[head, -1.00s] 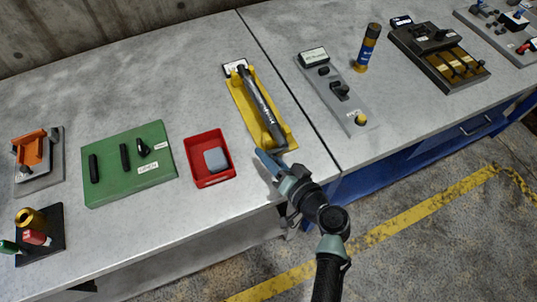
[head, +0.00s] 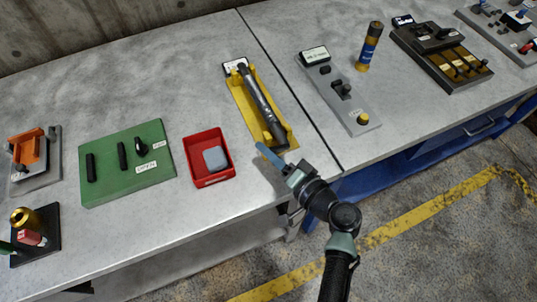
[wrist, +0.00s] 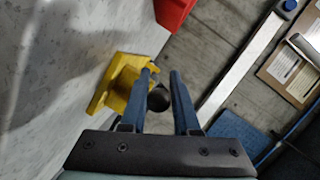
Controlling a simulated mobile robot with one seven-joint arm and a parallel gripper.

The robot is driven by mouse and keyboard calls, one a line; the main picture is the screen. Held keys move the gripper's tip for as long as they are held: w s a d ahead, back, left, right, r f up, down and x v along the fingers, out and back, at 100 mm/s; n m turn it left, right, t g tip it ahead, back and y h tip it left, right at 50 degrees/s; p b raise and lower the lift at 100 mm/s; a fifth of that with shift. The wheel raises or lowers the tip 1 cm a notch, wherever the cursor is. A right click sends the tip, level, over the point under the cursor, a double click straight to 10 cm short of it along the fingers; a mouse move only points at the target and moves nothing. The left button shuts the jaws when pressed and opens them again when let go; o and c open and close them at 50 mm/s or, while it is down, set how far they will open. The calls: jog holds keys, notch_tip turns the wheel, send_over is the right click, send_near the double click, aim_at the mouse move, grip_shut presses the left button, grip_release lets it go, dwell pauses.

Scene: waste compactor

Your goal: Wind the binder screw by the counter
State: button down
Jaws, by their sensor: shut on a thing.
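A yellow stand (head: 237,103) lies on the grey bench and carries a long dark bar (head: 257,97) with pale lettering. A small white-faced display (head: 236,67) sits at the far end of the stand. I cannot read it. My gripper (head: 268,155) is at the near end of the stand, at the bench's front edge. In the wrist view, the dark round end of the bar (wrist: 158,99) shows between the blue fingers, with the yellow stand (wrist: 118,82) behind the left finger. My gripper is shut on this end. The fingers partly hide the bar's end.
A red tray (head: 195,166) with a grey-blue block (head: 215,159) stands left of the stand. A green panel (head: 103,187) with black handles is further left. A grey panel (head: 330,92) with a display and a blue-and-yellow canister (head: 369,47) are to the right.

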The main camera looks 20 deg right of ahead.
aim_at(281, 148)
jog(key=m, duration=0.1)
jog(key=r+m+y+b, duration=0.1)
jog(key=m, duration=0.1)
jog(key=shift+d+r+t, duration=0.1)
jog(key=shift+d+t, duration=0.2)
jog(key=shift+d, duration=0.1)
jog(key=m, duration=0.1)
jog(key=r+m+t+b, duration=0.1)
jog(key=m, duration=0.1)
jog(key=shift+d+r+y, duration=0.1)
jog(key=shift+d+y, duration=0.3)
jog(key=m, duration=0.2)
jog(key=d+r+m+t, duration=0.1)
jog(key=m, duration=0.1)
jog(key=shift+d+m+b, duration=0.2)
jog(key=shift+m+b, duration=0.1)
jog(key=shift+d+r+m+t, duration=0.1)
jog(key=shift+d+m+t, duration=0.15)
jog(key=shift+m, duration=0.4)
jog(key=shift+d+m+t, duration=0.15)
jog(key=shift+m+t, duration=0.2)
jog(key=shift+m, duration=0.3)
jog(key=c, duration=0.9)
grip_release()
jog(key=shift+o, duration=1)
